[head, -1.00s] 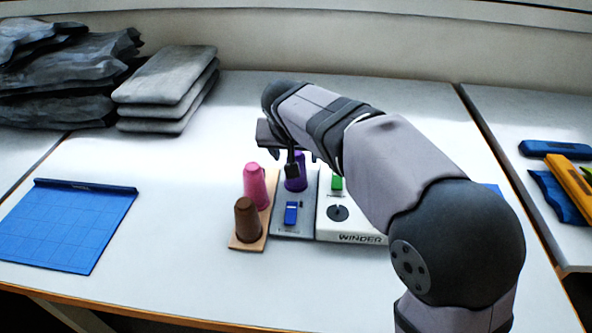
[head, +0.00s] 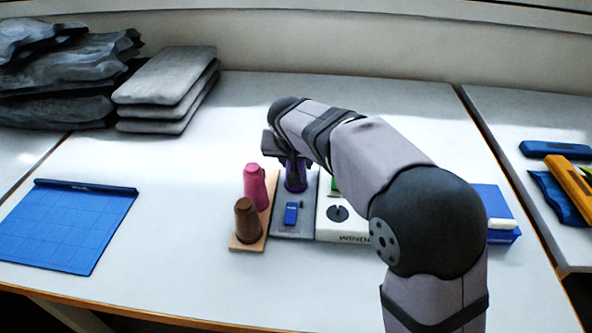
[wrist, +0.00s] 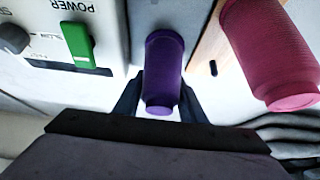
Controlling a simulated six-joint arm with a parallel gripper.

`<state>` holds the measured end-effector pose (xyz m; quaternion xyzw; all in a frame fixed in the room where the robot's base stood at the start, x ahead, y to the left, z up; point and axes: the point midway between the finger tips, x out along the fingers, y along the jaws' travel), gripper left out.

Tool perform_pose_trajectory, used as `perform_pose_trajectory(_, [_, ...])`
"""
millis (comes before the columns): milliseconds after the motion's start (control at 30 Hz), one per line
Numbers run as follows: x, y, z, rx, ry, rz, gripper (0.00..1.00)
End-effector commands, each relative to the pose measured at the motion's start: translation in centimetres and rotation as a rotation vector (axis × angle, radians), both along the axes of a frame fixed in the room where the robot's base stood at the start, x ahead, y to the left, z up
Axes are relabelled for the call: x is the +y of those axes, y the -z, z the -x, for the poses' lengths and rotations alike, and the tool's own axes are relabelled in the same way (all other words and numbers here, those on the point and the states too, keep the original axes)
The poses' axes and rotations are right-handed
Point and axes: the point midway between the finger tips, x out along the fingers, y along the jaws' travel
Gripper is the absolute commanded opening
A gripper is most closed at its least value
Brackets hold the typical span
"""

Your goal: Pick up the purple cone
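The purple cone (head: 296,181) stands upright at the back of a grey base plate, left of the white winder. My gripper (head: 294,160) is over its upper part in the head view and hides some of it. In the wrist view the purple cone (wrist: 163,70) sits between the two dark fingers of my gripper (wrist: 158,100). The fingers are spread, one on each side. I cannot tell whether either touches the cone.
A pink cone (head: 255,186) and a brown cone (head: 247,220) stand on a wooden board (head: 262,240) just left. The winder (head: 338,225) stands just right. A blue box (head: 494,212) is farther right. A blue mat (head: 68,225) lies at far left, with clear table between.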

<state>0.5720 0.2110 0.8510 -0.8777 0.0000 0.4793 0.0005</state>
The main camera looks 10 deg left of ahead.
Motion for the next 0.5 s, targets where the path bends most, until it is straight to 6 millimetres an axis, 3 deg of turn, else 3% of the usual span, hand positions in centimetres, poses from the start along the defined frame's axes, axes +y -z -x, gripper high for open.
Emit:
perform_pose_trajectory(33, [0.0, 0.0, 0.0, 0.000, 0.000, 0.001, 0.18])
perform_pose_trajectory(67, [0.0, 0.0, 0.0, 0.000, 0.000, 0.001, 0.11])
perform_pose_trajectory(367, [0.0, -0.2, 0.0, -0.001, 0.000, 0.000, 0.11])
perform_pose_trajectory(500, [0.0, -1.2, -0.1, -0.004, 0.000, -0.001, 0.11])
